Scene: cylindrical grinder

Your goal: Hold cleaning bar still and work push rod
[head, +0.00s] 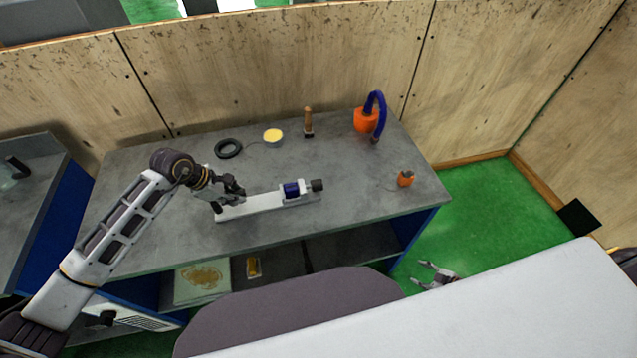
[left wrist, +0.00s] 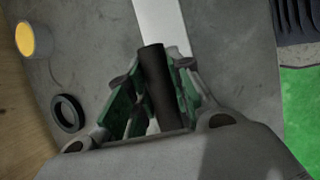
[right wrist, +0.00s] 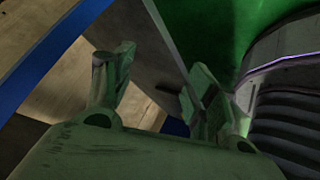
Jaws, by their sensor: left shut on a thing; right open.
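A long flat white bar (head: 255,203) lies on the grey workbench, probably the cleaning bar. A blue block (head: 292,190) with a dark round knob (head: 317,185) sits at its right end. My left gripper (head: 231,200) is at the bar's left end. In the left wrist view (left wrist: 150,95) it is shut on a dark cylindrical rod (left wrist: 157,80); the white bar (left wrist: 163,25) runs away behind it. I cannot tell which part is the push rod. My right gripper (head: 422,275) is open and empty, low beyond the bench's front right; its fingers also show in the right wrist view (right wrist: 155,85).
On the workbench (head: 350,190) are a black ring (head: 228,148), a yellow-topped tin (head: 273,137), a wooden-handled tool (head: 308,120), an orange thing with a blue hose (head: 366,121) and a small orange item (head: 405,179).

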